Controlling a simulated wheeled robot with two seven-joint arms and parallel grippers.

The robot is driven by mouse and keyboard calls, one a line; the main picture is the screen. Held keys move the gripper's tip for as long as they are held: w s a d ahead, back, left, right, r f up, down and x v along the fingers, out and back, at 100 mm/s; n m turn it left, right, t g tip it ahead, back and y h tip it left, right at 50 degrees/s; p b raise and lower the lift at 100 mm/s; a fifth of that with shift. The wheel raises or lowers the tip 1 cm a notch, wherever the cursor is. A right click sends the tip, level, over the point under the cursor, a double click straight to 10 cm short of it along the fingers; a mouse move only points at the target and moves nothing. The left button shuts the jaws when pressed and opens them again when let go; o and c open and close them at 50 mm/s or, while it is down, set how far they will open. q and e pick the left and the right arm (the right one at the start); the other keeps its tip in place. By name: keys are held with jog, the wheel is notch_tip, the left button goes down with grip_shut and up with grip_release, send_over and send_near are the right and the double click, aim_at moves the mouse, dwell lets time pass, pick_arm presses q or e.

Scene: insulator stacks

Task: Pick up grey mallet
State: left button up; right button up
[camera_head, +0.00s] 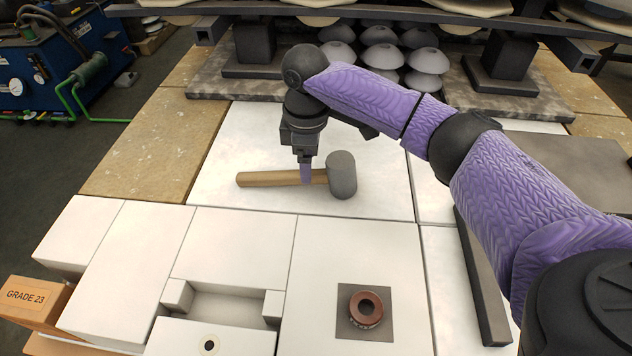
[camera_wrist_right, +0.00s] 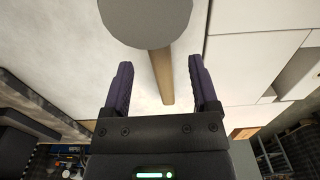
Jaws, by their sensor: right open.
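The grey mallet (camera_head: 342,175) lies on a white slab, its round grey head to the right and its wooden handle (camera_head: 262,179) pointing left. My right gripper (camera_head: 305,172) is over the handle close to the head, pointing down. In the right wrist view the gripper (camera_wrist_right: 160,85) is open, with the wooden handle (camera_wrist_right: 161,75) between its two purple fingers and the grey head (camera_wrist_right: 146,20) beyond them. The handle looks apart from both fingers; exact height above it is hard to tell. My left gripper is not in view.
A brown ring (camera_head: 366,308) sits on a grey square plate at the front. A recessed white block (camera_head: 226,303) is left of it. A dark bar (camera_head: 483,275) lies at right. The slab left of the handle is clear.

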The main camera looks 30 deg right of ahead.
aim_at(295, 177)
notch_tip(295, 177, down, 5)
jog(key=b, duration=0.3)
jog(key=shift+w+a+f, duration=0.1)
jog(key=shift+w+f, duration=0.05)
jog(key=shift+r, duration=0.2)
jog(key=shift+c, duration=0.7)
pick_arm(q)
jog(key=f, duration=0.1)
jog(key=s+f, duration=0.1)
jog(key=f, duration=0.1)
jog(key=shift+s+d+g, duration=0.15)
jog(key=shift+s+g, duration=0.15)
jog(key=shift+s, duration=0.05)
pick_arm(e)
grip_shut()
